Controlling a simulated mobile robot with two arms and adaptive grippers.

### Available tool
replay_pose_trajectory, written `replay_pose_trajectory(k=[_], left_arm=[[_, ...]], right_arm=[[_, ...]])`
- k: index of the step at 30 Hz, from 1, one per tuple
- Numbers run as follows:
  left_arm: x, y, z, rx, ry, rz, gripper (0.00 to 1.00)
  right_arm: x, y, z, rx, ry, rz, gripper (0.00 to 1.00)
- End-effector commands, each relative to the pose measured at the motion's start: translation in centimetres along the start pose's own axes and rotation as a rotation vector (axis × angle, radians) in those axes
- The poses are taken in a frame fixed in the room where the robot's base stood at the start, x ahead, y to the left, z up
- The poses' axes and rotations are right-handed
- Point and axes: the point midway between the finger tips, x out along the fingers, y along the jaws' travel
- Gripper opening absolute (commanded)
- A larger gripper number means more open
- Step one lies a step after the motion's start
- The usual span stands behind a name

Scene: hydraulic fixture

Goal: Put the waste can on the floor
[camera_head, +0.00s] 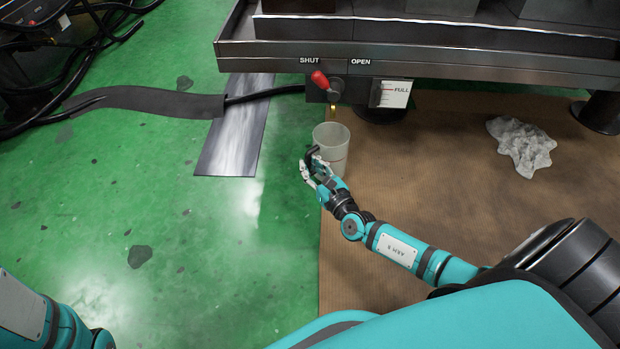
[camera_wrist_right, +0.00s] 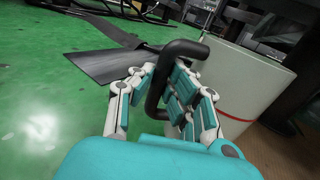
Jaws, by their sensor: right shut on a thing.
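The waste can (camera_head: 331,139) is a pale, translucent cup-like can with a red line and a black handle. It is below the valve outlet of the fixture. My right gripper (camera_head: 315,164) is shut on the can's black handle. In the right wrist view the handle (camera_wrist_right: 172,60) sits between the fingers of my right gripper (camera_wrist_right: 160,95), and the can's wall (camera_wrist_right: 235,85) fills the right side. I cannot tell whether the can's base touches the brown sheet or the floor. My left arm shows at the lower left, but its gripper is out of view.
The fixture (camera_head: 430,62) has a red-handled valve (camera_head: 322,80) between SHUT and OPEN labels and a FULL gauge label (camera_head: 396,94). A brown sheet (camera_head: 450,180) covers the floor at right, with a crumpled rag (camera_head: 521,144). The green floor (camera_head: 130,210) at left is mostly clear beyond a hose and dark plate (camera_head: 232,140).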

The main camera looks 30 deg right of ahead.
Motion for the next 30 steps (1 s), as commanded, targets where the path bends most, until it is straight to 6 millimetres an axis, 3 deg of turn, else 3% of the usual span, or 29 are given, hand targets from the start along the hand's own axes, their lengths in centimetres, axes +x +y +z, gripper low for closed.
replay_pose_trajectory(k=[8,19,20,25,30], left_arm=[[-3.1,0.7,-1.1,0.0,0.0,0.0,0.4],[-3.0,0.6,-0.9,0.0,-0.004,-0.001,0.4],[-3.0,0.6,-0.9,0.0,-0.004,-0.001,0.4],[-3.0,0.6,-1.0,0.0,-0.002,0.0,0.4],[-2.9,0.6,-1.0,0.001,-0.001,0.0,0.4]], right_arm=[[0.0,0.0,-3.5,0.0,-0.001,-0.002,0.0],[0.0,0.0,-3.5,-0.001,0.0,-0.001,0.0],[0.0,0.0,-3.6,-0.001,0.002,0.0,0.13],[-0.1,0.0,-3.6,0.0,0.001,-0.001,0.34],[-0.1,0.1,-3.6,0.0,0.001,0.0,0.34]])
